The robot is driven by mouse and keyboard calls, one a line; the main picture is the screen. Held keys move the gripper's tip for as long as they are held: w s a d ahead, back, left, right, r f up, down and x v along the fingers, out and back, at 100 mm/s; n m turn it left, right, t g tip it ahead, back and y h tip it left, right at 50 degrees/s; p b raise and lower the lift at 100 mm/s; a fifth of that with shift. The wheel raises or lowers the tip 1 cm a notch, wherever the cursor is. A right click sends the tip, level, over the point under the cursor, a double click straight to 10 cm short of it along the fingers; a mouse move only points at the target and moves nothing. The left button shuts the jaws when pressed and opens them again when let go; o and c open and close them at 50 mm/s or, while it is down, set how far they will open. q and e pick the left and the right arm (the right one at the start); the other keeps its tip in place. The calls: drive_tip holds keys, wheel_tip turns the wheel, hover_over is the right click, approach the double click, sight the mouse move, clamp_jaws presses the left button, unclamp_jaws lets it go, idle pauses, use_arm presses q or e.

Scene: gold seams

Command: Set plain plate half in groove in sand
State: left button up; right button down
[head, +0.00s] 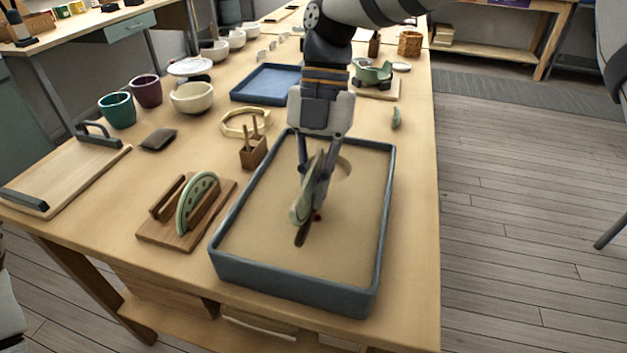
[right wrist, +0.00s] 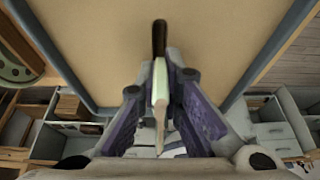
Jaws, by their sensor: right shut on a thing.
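My right gripper (head: 314,190) points down over the sand tray (head: 228,225) and is shut on a pale green plate half (head: 299,208), held upright on edge. In the right wrist view the plate half (right wrist: 160,82) shows edge-on between the fingers (right wrist: 160,92). A dark, narrow groove (head: 302,237) lies in the sand just below the plate half's lower edge. The groove (right wrist: 159,38) lines up with the plate half in the right wrist view. I cannot tell whether the edge is in the groove or just above it. My left gripper is not in view.
A wooden rack (head: 222,213) left of the tray holds a dotted green plate half (head: 190,212). A small wooden holder (head: 253,152) stands close to the tray's left wall. A round hollow (head: 344,167) shows in the sand. A green shard (head: 396,118) lies behind the tray.

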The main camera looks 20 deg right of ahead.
sight(314, 163)
drive_tip(key=shift+s+f, duration=0.1)
drive_tip(key=shift+f, duration=0.55)
idle(2.9)
drive_tip(key=shift+r+p, duration=0.35)
drive_tip(key=shift+r, duration=2.35)
drive_tip(key=shift+f, duration=0.1)
drive_tip(key=shift+f, duration=1.95)
drive_tip(key=shift+f, duration=0.5)
